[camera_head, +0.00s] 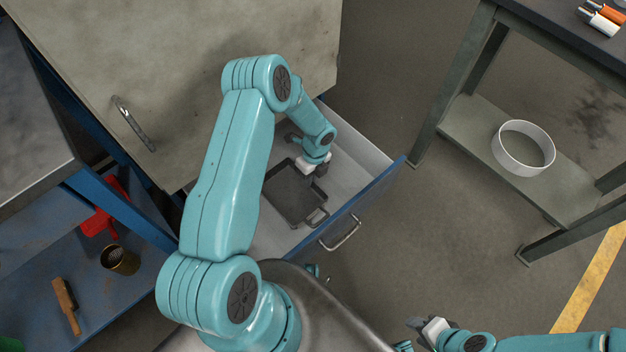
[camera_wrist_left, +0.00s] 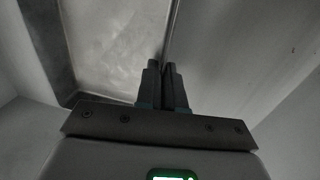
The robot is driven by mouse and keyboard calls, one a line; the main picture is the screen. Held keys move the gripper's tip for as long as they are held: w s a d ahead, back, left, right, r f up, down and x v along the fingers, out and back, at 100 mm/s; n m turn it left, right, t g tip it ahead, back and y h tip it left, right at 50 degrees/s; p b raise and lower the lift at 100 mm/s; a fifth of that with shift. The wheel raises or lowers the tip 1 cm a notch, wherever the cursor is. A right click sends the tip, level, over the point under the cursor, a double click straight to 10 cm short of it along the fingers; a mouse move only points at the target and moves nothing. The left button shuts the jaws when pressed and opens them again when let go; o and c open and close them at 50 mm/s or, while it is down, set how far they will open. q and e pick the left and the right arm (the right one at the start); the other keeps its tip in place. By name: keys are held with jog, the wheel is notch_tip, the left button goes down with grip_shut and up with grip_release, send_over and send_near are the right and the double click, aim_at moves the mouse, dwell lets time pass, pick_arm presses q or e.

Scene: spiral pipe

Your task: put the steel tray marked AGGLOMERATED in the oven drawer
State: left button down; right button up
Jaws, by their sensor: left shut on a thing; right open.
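A dark steel tray (camera_head: 290,194) with a small handle lies inside the open drawer (camera_head: 376,186), apparently flat on its floor. No marking on the tray is readable. My left gripper (camera_head: 319,170) is at the tray's upper right edge, inside the drawer. In the left wrist view the tray (camera_wrist_left: 115,45) is on the left, and my left gripper's fingers (camera_wrist_left: 164,75) are closed together on its rim. My right gripper (camera_head: 428,326) is open and empty, low over the floor at the bottom of the head view. My left arm hides part of the drawer.
The drawer's blue front has a metal handle (camera_head: 340,233). A large cabinet face with a handle (camera_head: 133,124) stands above the drawer. A blue shelf (camera_head: 45,250) at left holds a red tool, a cup and a brush. Floor between is clear.

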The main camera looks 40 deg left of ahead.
pick_arm(q)
jog(key=shift+f, duration=0.2)
jog(key=c, duration=1.3)
grip_release()
jog(key=shift+a, duration=0.1)
jog(key=shift+o, duration=0.2)
jog(key=shift+r, duration=0.1)
jog(key=shift+r, duration=0.35)
notch_tip(320, 180, up, 12)
jog(key=w+p, duration=0.2)
jog(key=shift+f+p, duration=0.25)
jog(key=shift+p, duration=0.05)
